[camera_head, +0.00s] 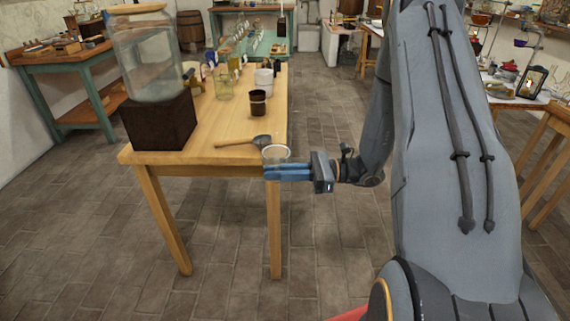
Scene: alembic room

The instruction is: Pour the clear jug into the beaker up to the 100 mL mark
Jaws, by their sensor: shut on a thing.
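My gripper (273,172), with blue fingers, is shut on a small clear round vessel (276,153) at the near right corner of the wooden table. The vessel looks upright; I take it to be the clear jug, but its lower part is behind the fingers and no contents can be made out. A clear glass beaker (224,84) stands farther back on the table, apart from the gripper. Its marks are too small to read.
A scoop (245,142) lies near the table's front edge. A dark brown cup (258,103) and a white container (264,80) stand behind it. A large glass jar (148,60) sits on a dark block (158,121) at left. The floor right of the table is clear.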

